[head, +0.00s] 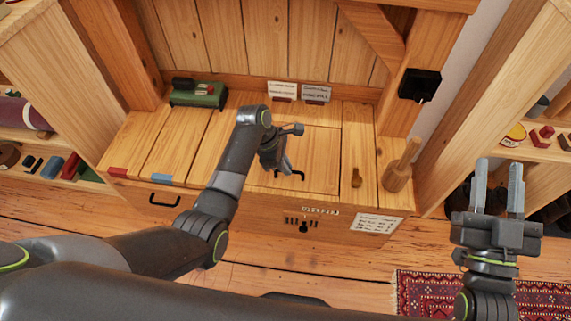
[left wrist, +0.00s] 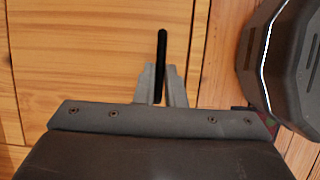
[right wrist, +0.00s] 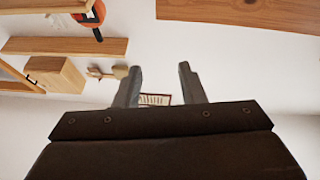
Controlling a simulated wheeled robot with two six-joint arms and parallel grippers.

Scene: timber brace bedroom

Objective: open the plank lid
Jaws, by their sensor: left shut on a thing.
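The plank lid (head: 319,155) is a light wooden panel set in the top of the wooden bench chest and appears to lie flat. A black bar handle (head: 299,178) sits near its front edge; it also shows in the left wrist view (left wrist: 161,45). My left gripper (head: 290,173) is at this handle, with its fingers shut on it, one on each side. My own arm and wrist hide part of the lid. My right gripper (head: 498,170) is open and empty, raised at the right, away from the chest.
A green device (head: 198,94) and two small cards (head: 282,91) stand at the back of the bench top. A wooden mallet or pestle-like piece (head: 400,170) stands at its right end. Shelves flank both sides; a red rug (head: 450,294) lies at front right.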

